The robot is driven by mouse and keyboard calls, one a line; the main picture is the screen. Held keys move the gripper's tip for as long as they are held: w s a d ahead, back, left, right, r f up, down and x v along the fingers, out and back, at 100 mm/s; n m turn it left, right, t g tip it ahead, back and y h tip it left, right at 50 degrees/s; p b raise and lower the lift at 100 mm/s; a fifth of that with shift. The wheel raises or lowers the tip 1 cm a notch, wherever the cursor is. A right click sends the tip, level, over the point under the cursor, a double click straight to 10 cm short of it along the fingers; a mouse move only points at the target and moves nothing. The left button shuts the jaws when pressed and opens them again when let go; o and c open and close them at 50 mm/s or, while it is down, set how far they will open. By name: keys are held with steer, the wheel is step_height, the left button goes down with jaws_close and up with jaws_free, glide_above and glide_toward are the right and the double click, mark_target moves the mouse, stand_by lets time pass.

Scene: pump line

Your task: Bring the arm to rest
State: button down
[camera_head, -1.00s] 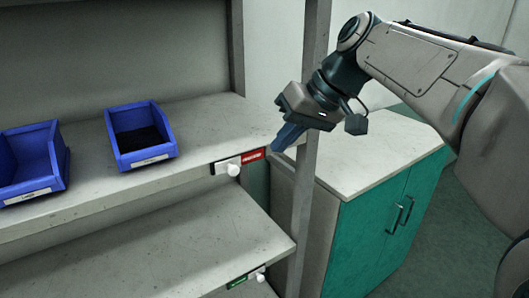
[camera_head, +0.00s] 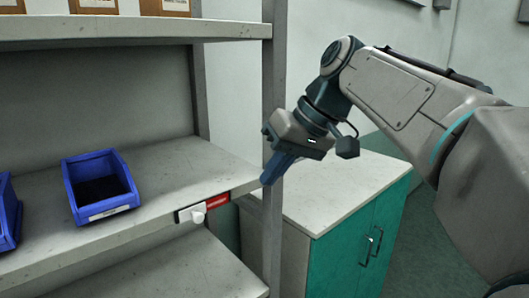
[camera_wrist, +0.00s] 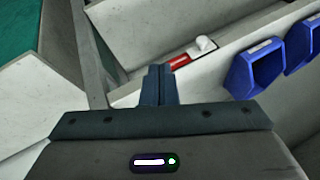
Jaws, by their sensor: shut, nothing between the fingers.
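My gripper (camera_head: 270,180) is shut and empty, with its blue fingers together and pointing down. In the head view it hangs in front of the shelf's right post, near the right end of the middle shelf board. In the wrist view the closed fingers (camera_wrist: 159,75) point toward the shelf edge with the red label and white knob. I cannot tell how close the fingertips are to the post. My arm reaches in from the right, bent at the wrist.
The shelf board (camera_head: 150,190) holds a blue bin (camera_head: 100,187) with dark contents and another bin (camera_head: 8,215) at the left edge. A white knob (camera_head: 198,213) sits on its front edge. A teal cabinet (camera_head: 338,255) stands right of the post (camera_head: 273,90).

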steer(key=s+d+f+m+h, duration=0.2)
steer(key=s+d+f, duration=0.2)
steer(key=f, duration=0.4)
steer(key=s+d+f+m+t+h, duration=0.1)
steer(key=s+d+f+m+h, duration=0.1)
steer(key=s+d+f, duration=0.3)
steer(key=s+d+f+m+h, duration=0.1)
steer(key=s+d+f, duration=0.3)
steer(key=f, duration=0.8)
steer(key=shift+s+d+f+m+t+h, duration=0.2)
steer(key=shift+f+m+t+h, duration=0.15)
steer(key=shift+h, duration=0.25)
